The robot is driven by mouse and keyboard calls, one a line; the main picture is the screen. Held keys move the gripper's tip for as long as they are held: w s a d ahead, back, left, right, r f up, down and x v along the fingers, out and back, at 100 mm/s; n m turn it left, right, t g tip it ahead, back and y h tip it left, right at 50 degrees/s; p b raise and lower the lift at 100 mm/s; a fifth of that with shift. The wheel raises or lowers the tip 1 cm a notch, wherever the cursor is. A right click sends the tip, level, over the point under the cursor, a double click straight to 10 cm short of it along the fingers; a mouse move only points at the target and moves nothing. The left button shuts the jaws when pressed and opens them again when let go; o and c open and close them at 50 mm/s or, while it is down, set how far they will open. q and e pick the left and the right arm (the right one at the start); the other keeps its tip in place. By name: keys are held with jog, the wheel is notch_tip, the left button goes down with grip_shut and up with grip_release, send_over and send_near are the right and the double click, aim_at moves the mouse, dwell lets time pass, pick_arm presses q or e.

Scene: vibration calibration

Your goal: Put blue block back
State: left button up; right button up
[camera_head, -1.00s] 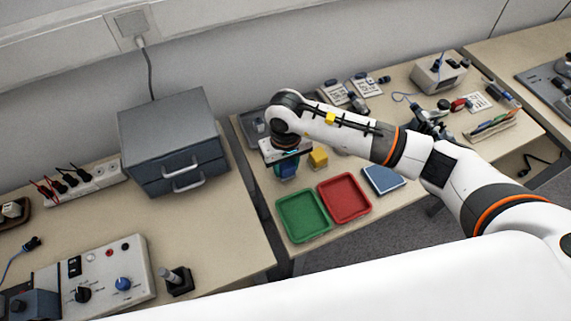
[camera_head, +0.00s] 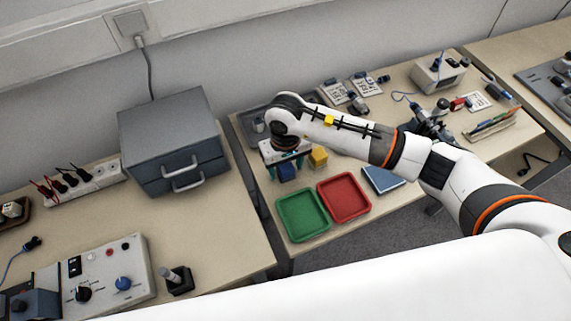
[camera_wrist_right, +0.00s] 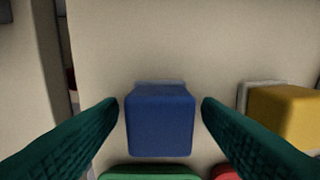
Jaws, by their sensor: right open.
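The blue block (camera_head: 287,173) sits on the tabletop behind the green tray (camera_head: 281,229), below my right gripper (camera_head: 287,169). In the right wrist view the blue block (camera_wrist_right: 160,122) stands between the two green fingers of my right gripper (camera_wrist_right: 160,108), with a gap on each side. A pale edge shows just behind the block. The right gripper is open. My left gripper is not in view.
A yellow block (camera_head: 319,157) stands just right of the blue one. A red tray (camera_head: 344,198) and a dark blue flat item (camera_head: 383,180) lie to the right. A grey drawer cabinet (camera_head: 172,140) stands on the left table, across a gap between tables.

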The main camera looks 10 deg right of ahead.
aim_at(285, 166)
notch_tip(285, 166, up, 12)
jog(key=b, duration=0.1)
dwell(0.7)
